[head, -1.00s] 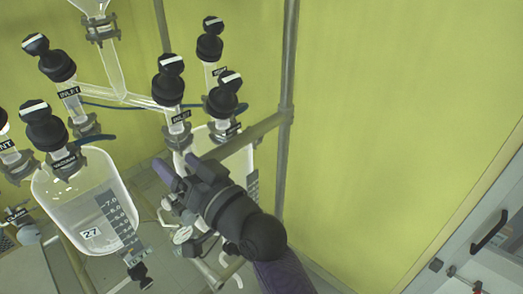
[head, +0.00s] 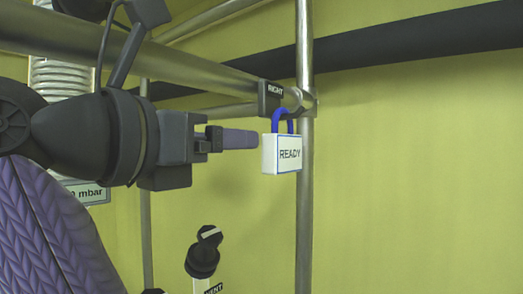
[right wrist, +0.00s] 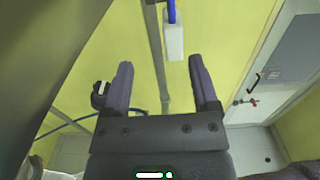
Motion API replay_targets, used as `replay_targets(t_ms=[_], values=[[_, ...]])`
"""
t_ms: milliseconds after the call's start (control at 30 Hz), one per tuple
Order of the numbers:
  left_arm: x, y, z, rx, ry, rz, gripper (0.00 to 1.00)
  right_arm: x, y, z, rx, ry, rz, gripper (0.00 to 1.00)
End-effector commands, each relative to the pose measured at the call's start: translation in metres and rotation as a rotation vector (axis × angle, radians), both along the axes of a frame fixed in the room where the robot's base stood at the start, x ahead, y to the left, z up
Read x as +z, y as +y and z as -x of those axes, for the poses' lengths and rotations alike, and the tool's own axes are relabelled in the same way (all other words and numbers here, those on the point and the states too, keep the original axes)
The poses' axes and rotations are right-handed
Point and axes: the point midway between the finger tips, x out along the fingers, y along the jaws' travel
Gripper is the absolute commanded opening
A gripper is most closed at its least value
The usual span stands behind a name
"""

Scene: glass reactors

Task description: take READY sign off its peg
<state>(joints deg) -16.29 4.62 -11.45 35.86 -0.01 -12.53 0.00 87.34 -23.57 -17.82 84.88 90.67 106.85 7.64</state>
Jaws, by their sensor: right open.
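The READY sign (head: 282,155) is a small white padlock-shaped block with a blue loop. It hangs upright by the loop below the RIGHT label (head: 275,89) on the metal frame; the peg itself is hard to make out. My right gripper (head: 240,139) points at the sign from the left, its fingertips close to the sign's left side. In the right wrist view the sign (right wrist: 174,43) is beyond the two spread fingers (right wrist: 162,78), roughly between their lines, with nothing held. My left gripper is not in view.
A metal rail (head: 200,68) runs above my right gripper to an upright post (head: 305,200) just behind the sign. A black-capped vent fitting (head: 203,255) stands below. A dark pipe (head: 420,48) crosses at upper right. The area right of the post is clear before the yellow wall.

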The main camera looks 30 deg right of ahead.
Motion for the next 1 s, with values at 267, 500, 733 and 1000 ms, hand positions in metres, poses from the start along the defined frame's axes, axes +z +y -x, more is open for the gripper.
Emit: replay_targets(t_ms=[267,500,733,1000], values=[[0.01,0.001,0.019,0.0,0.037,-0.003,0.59,0.0,-0.048,-0.014,-0.003,0.0,-0.002,0.76],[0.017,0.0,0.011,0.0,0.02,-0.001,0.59,-0.001,-0.077,-0.023,-0.004,-0.002,0.001,0.76],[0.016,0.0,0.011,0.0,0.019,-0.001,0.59,-0.002,-0.077,-0.023,-0.005,-0.002,0.002,0.62],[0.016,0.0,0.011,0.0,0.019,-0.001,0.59,-0.002,-0.077,-0.023,-0.005,-0.002,0.002,0.04]])
